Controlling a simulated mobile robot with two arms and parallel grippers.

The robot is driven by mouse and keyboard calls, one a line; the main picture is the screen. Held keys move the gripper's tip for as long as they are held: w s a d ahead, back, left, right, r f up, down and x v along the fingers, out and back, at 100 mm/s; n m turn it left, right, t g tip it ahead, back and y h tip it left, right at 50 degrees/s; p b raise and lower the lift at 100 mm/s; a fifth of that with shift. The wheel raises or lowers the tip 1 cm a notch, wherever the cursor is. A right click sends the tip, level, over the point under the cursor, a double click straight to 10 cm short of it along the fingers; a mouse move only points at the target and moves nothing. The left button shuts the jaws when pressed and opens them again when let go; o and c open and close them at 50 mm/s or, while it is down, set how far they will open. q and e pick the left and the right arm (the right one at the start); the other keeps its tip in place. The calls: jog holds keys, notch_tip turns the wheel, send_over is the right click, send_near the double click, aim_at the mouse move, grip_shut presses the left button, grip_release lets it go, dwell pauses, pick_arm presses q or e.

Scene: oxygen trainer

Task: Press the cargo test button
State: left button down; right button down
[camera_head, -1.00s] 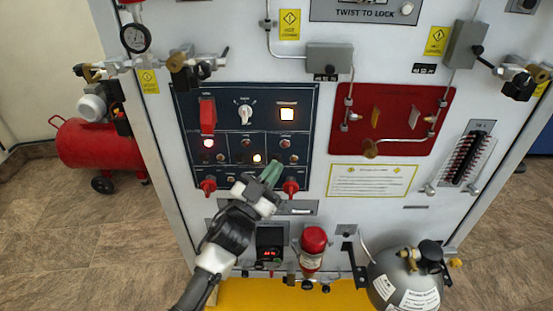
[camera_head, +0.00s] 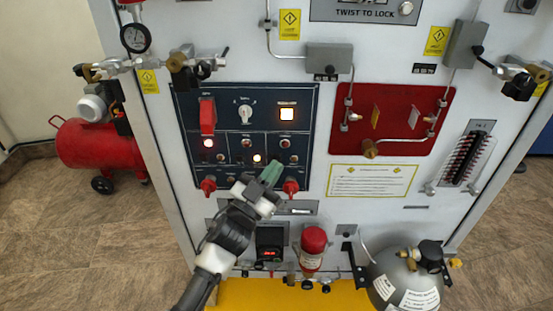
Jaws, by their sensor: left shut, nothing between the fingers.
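The dark blue control panel (camera_head: 262,104) is on the upright white trainer board. It carries a red guarded switch (camera_head: 208,116), a rotary knob (camera_head: 245,113), a lit square button (camera_head: 287,114) and a lower row with small lit lamps and buttons. I cannot read which small button is the cargo test button. My left gripper (camera_head: 272,173) is shut and empty, its green fingertips at the lower middle of the panel, just below the right lower section. It hides part of the panel's bottom edge. I cannot tell whether the tips touch the panel. My right gripper is not in view.
Red knobs (camera_head: 290,187) and (camera_head: 208,186) flank my left gripper. A red panel (camera_head: 400,118) with pipes is at the right. A red compressor (camera_head: 92,145) stands left on the floor.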

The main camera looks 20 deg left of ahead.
pick_arm(q)
jog(key=shift+w, duration=0.2)
jog(key=shift+w+a, duration=0.15)
jog(key=shift+w, duration=0.1)
jog(key=shift+w+a, duration=0.1)
jog(key=shift+w, duration=0.25)
dwell(1.0)
jog(key=shift+s, duration=0.1)
jog(key=shift+s+d+p, duration=0.25)
jog(key=shift+s+p, duration=0.05)
jog(key=shift+s, duration=0.4)
jog(key=s, duration=0.2)
jog(key=s+d+p, duration=0.1)
jog(key=s, duration=0.1)
jog(key=shift+s+d, duration=0.2)
jog(key=shift+s, duration=0.2)
